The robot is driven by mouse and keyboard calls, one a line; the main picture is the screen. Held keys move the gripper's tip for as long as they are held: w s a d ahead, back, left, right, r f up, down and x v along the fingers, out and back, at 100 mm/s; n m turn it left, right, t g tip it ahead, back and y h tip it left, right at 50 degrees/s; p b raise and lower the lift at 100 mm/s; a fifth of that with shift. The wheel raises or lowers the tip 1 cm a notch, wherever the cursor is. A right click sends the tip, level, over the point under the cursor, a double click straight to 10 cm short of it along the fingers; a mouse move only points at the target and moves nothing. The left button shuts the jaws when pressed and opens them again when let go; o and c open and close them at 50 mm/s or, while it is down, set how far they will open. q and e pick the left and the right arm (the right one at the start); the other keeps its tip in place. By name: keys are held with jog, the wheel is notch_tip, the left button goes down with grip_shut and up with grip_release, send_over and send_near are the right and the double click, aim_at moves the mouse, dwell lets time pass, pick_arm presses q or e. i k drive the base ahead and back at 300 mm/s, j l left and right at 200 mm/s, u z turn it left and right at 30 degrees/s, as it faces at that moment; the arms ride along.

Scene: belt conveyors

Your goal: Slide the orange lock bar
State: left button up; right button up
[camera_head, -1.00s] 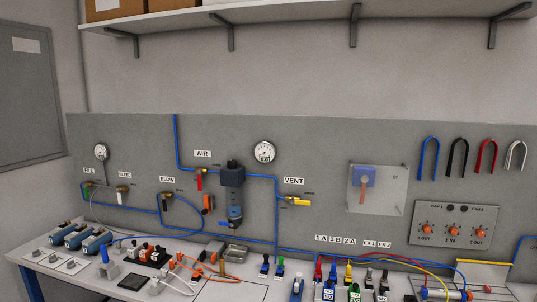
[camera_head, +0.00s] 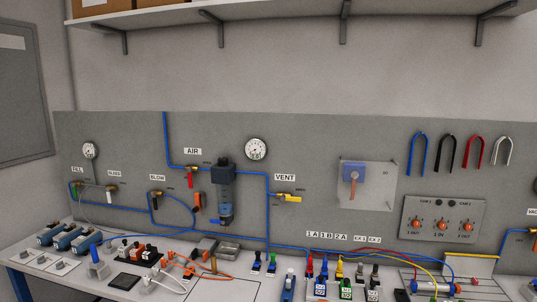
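A small upright orange bar (camera_head: 197,202) is on the grey wall panel (camera_head: 320,140), just left of the dark filter unit (camera_head: 224,190) and below the AIR label. It looks like the lock bar, but it is too small to tell how it is mounted or which way it slides. A red valve handle (camera_head: 188,181) hangs above and left of it. Neither of my grippers is in view.
A bench along the wall holds blue cylinders (camera_head: 68,238), orange cables (camera_head: 190,265), a metal tray (camera_head: 228,246) and several coloured connectors (camera_head: 325,285). Blue hoses run across the panel. A clear-covered switch plate (camera_head: 366,185) is at right. A shelf (camera_head: 275,22) hangs above.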

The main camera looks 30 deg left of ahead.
aim_at(196, 209)
jog(key=u, duration=1.45)
jog(key=i+j, duration=0.15)
jog(key=j, duration=0.2)
jog(key=i+j, duration=0.2)
jog(key=j, duration=0.2)
jog(key=i+j+u, duration=0.1)
jog(key=j, duration=0.25)
jog(key=i+j, duration=0.4)
jog(key=j, duration=0.3)
